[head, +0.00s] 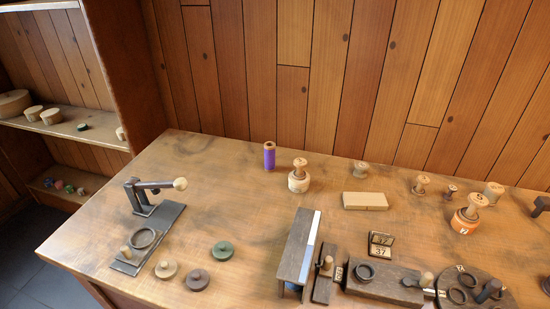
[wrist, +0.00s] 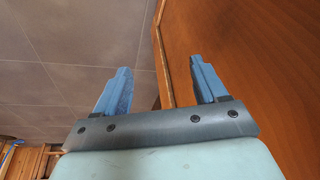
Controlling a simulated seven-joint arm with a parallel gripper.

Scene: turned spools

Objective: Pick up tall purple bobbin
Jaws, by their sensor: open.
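The tall purple bobbin (head: 269,156) stands upright at the back of the wooden table, close to the plank wall. It has a purple body and a brown top. My gripper (wrist: 161,85) shows only in the wrist view, with its two blue fingers spread wide and nothing between them. The wrist view shows grey floor tiles and a brown wooden panel beyond the fingers, and no bobbin. My gripper is not in the head view, so its distance from the bobbin cannot be told.
A pale spool on a round base (head: 299,178) stands just right of the bobbin. A lever tool (head: 151,200) is at left, a tan block (head: 365,201) at right. Discs (head: 222,251) and dark fixtures (head: 385,282) lie nearer the front. The table (head: 225,190) left of the bobbin is clear.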

